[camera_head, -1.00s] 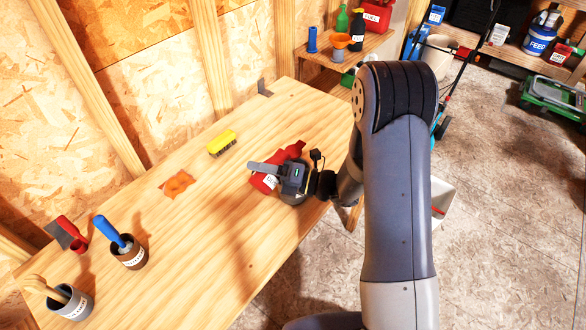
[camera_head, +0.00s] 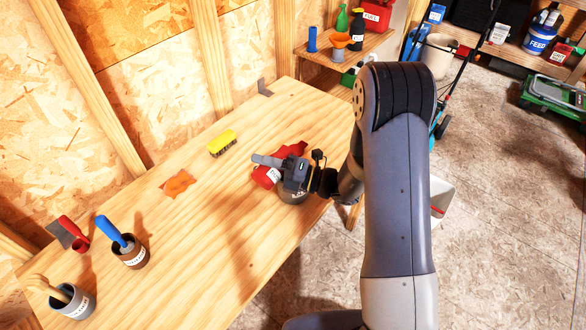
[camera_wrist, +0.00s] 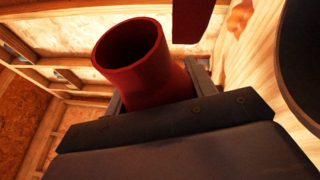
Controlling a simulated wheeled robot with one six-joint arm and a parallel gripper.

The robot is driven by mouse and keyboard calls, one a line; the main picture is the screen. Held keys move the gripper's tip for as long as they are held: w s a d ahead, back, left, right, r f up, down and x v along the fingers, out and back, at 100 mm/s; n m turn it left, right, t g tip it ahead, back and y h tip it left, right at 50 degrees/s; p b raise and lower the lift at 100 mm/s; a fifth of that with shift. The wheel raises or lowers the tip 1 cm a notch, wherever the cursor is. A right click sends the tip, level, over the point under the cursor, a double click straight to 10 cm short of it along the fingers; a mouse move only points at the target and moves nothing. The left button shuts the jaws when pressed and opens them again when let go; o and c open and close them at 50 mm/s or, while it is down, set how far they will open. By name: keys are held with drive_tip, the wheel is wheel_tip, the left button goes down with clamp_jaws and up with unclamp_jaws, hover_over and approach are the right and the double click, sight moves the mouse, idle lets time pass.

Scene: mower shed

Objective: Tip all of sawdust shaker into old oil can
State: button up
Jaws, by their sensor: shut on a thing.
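My gripper (camera_head: 272,164) is shut on a red cup with a white label, the sawdust shaker (camera_head: 268,177), above the workbench's right side. In the wrist view the shaker (camera_wrist: 140,58) stands between the fingers with its open mouth toward the upper left; its inside is dark and no contents show. A dark grey round can with a partly seen label, apparently the old oil can (camera_head: 293,197), stands on the bench just below my gripper, which hides most of it. A dark curved shape at the wrist view's right edge is probably this can (camera_wrist: 304,65).
A red rag-like thing (camera_head: 293,149) lies just behind my gripper. A yellow brush (camera_head: 222,142) and an orange cloth (camera_head: 178,184) lie left of it. A brown pot (camera_head: 130,257) and a grey pot (camera_head: 76,304) stand at the bench's near left. The bench's middle is clear.

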drive_tip(key=shift+w+d+r+m, duration=0.1)
drive_tip(key=shift+w+r+m, duration=0.05)
drive_tip(key=shift+m, duration=0.15)
drive_tip(key=shift+d+r+m+t+y+p, duration=0.1)
drive_tip(key=shift+r+m+t+y+p, duration=0.35)
drive_tip(key=shift+m+p, duration=0.45)
drive_tip(key=shift+w+d+f+m+t+p, duration=0.15)
drive_tip(key=shift+m+t, duration=0.1)
drive_tip(key=shift+m, duration=0.25)
drive_tip(key=shift+w+a+r+m+t+p, duration=0.1)
drive_tip(key=shift+m+t+p, duration=0.1)
drive_tip(key=shift+m, duration=0.3)
drive_tip(key=shift+w+d+r+m+t+y+p, duration=0.1)
drive_tip(key=shift+d+r+m+t+y+p, duration=0.1)
drive_tip(key=shift+m+p, duration=0.25)
drive_tip(key=shift+w+d+r+m+t+y+p, duration=0.1)
drive_tip(key=shift+r+m+t+p, duration=0.1)
drive_tip(key=shift+m, duration=0.35)
idle(0.8)
drive_tip(key=shift+w+d+r+m+t+p, duration=0.15)
drive_tip(key=shift+r+m+t+p, duration=0.15)
drive_tip(key=shift+r+m+p, duration=0.35)
drive_tip(key=shift+w+r+m+t+p, duration=0.1)
drive_tip(key=shift+r+m+t+p, duration=0.2)
drive_tip(key=shift+r+m+p, duration=0.3)
idle(1.0)
